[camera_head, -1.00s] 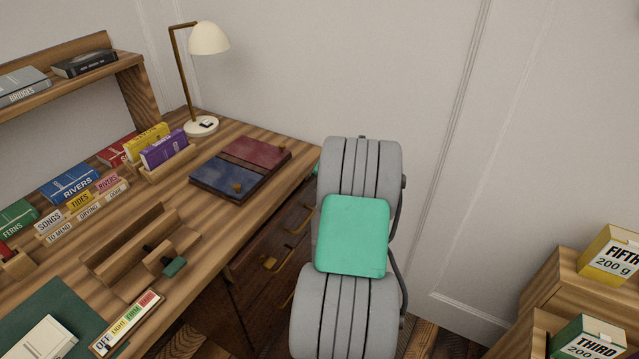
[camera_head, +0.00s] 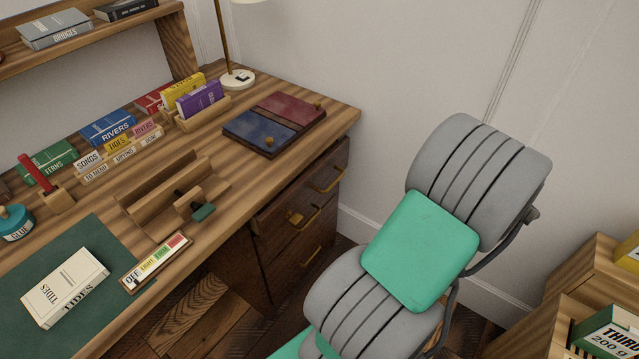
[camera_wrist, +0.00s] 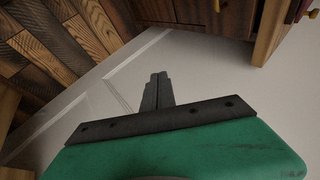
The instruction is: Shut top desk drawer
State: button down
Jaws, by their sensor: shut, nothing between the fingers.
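The desk's dark wooden drawer stack (camera_head: 300,215) is under the right end of the desk in the head view. The top drawer (camera_head: 312,180) is just below the desktop and has a brass handle (camera_head: 330,180). Dark wood with a brass handle shows at the top of that view, apart from the fingertips. The head view does not show my fingers.
Wooden crates with boxes (camera_head: 608,335) stand at the right. The pale wall is behind the desk. Bare floor (camera_head: 190,315) shows below the desk.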

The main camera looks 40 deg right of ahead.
jog(key=w+a+r+n+t+y, duration=0.1)
jog(key=w+a+t+y, duration=0.3)
jog(key=a, duration=0.6)
jog(key=n+y, duration=0.2)
send_near(306, 182)
jog(key=b+x, duration=0.2)
jog(key=x, duration=0.4)
jog(key=shift+w+a+f, duration=0.1)
jog(key=shift+a+f, duration=0.1)
jog(key=shift+w+h, duration=0.1)
jog(key=shift+h, duration=0.2)
